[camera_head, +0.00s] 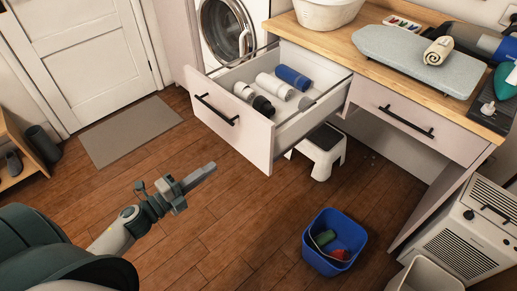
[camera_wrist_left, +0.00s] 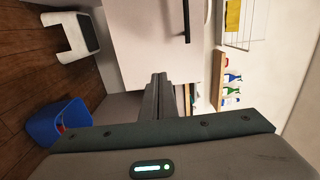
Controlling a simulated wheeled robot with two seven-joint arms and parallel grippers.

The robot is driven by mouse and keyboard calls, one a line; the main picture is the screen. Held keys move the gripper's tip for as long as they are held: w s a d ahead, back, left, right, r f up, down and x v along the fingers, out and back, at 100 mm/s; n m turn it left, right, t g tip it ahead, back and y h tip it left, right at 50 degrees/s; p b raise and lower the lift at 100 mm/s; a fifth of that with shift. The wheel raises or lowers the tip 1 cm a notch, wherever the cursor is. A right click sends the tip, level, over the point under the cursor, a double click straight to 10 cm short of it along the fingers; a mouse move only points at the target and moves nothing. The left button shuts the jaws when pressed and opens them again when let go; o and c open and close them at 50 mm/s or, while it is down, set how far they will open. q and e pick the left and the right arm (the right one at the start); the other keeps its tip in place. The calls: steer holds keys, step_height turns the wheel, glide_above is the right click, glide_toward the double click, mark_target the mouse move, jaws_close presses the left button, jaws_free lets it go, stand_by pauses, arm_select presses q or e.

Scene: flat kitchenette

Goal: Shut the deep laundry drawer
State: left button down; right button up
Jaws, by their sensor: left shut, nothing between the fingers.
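The deep laundry drawer (camera_head: 222,122) is pulled well out from under the wooden counter. Its pale front has a dark bar handle (camera_head: 215,110). Inside lie several rolled items, white, dark and blue. My left gripper (camera_head: 208,170) is shut and empty, in front of the drawer front and apart from it in the head view. In the left wrist view, the shut fingers (camera_wrist_left: 160,80) point toward a pale panel (camera_wrist_left: 145,45) with a dark handle, probably the drawer front. My right gripper is not in view.
A blue bucket (camera_head: 318,262) stands on the floor at lower middle, and a white step stool (camera_head: 320,160) is beside the drawer. A washing machine (camera_head: 228,38) is behind it. A second drawer (camera_head: 380,117) at right is shut. The wooden floor before the drawer is clear.

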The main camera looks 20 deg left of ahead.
mark_target(251, 140)
arm_select(q)
steer(key=shift+d+r, duration=0.1)
steer(key=shift+d, duration=0.05)
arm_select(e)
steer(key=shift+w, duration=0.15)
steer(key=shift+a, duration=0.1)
arm_select(q)
steer(key=shift+w, duration=0.2)
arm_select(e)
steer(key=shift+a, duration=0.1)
